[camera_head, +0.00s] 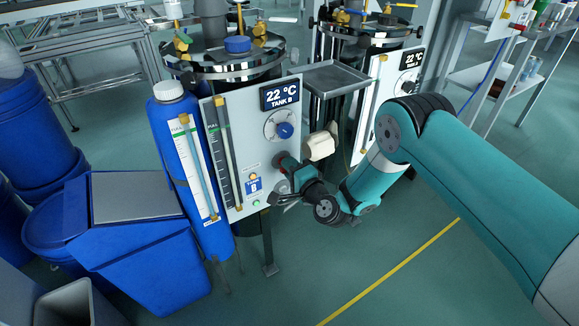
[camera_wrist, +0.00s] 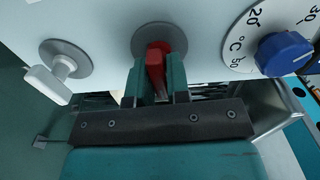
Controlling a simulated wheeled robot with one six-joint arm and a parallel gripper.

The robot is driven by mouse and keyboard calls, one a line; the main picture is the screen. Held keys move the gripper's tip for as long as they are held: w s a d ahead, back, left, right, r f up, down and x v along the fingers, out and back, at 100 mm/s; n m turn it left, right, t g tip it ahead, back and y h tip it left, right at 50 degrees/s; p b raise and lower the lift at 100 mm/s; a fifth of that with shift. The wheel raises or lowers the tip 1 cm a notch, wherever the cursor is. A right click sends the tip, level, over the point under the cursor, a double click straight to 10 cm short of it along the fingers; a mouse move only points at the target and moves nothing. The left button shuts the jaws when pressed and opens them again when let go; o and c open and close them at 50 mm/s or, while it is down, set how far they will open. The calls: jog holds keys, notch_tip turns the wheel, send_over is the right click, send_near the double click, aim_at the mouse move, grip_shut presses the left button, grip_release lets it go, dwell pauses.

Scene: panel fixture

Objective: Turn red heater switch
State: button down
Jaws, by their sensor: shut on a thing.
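The red heater switch (camera_wrist: 156,60) sits on a round grey plate on the white panel in the wrist view. My gripper (camera_wrist: 157,82) is shut on it, with one teal finger on each side of the red handle. The handle points down the picture toward my gripper. In the head view my gripper (camera_head: 284,170) reaches the lower right part of the Tank B panel (camera_head: 245,110). The switch is hidden there behind my gripper.
A blue dial (camera_wrist: 284,54) with a temperature scale is right of the switch in the wrist view. A white handle (camera_wrist: 52,78) is to its left. A blue bottle (camera_head: 178,150) and blue bin (camera_head: 140,245) stand left of the panel.

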jog(key=shift+m, duration=0.4)
jog(key=c, duration=1.2)
grip_release()
jog(key=shift+o, duration=0.2)
jog(key=shift+s, duration=0.1)
jog(key=b+v, duration=1.7)
jog(key=b, duration=1.2)
jog(key=shift+d, duration=0.2)
